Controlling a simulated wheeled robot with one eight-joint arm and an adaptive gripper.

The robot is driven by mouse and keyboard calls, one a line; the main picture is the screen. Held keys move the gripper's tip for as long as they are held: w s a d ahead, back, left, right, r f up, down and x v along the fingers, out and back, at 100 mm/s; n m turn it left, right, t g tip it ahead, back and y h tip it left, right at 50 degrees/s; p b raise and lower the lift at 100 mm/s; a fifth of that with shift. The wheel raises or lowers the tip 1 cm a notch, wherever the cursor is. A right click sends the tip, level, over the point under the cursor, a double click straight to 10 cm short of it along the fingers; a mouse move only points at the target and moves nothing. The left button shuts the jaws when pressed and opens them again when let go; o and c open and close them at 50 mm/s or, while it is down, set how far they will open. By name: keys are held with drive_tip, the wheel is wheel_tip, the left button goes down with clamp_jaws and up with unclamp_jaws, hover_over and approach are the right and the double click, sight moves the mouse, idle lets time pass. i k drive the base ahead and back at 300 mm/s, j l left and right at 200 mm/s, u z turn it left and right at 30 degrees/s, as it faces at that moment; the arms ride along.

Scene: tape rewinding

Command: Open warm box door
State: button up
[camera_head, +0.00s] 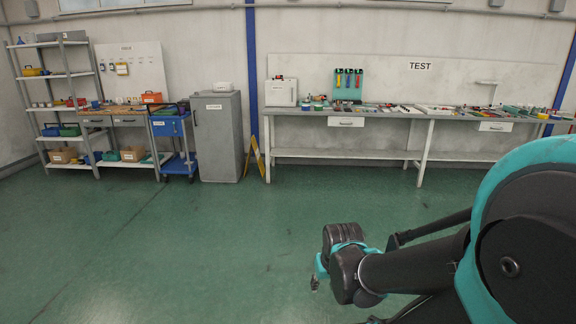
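A grey upright cabinet (217,150) stands on the floor against the back wall, left of the blue post. Its front door looks shut, and a small label is near its top. A white box (281,93) sits on the left end of the long test bench. I cannot tell for certain which of these is the warm box. My arm reaches in from the right, far from both. My gripper (317,281) is partly hidden behind the dark wrist joint, low in the middle of the view. Its fingers are not clear, and I see nothing held.
The long bench (440,115) carries tools and parts. Left of the cabinet stand a blue cart (170,127), a workbench and a shelf rack (46,75). A yellow folding stand (255,158) leans right beside the cabinet. The green floor (170,240) ahead is clear.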

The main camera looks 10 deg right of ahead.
sight(278, 94)
drive_tip(key=i+l+z, duration=0.35)
drive_tip(key=i, duration=0.15)
drive_tip(key=i+l+z, duration=0.2)
drive_tip(key=i+z, duration=0.15)
drive_tip(key=i, duration=0.2)
drive_tip(key=i+z, duration=0.35)
drive_tip(key=i, duration=0.2)
drive_tip(key=i+l, duration=0.1)
drive_tip(key=i, duration=1.9)
drive_tip(key=i+u, duration=0.2)
drive_tip(key=i, duration=0.25)
drive_tip(key=i+l+u, duration=0.25)
drive_tip(key=i, duration=0.2)
drive_tip(key=i+l+u, duration=0.2)
drive_tip(key=i, duration=0.25)
drive_tip(key=j, duration=0.1)
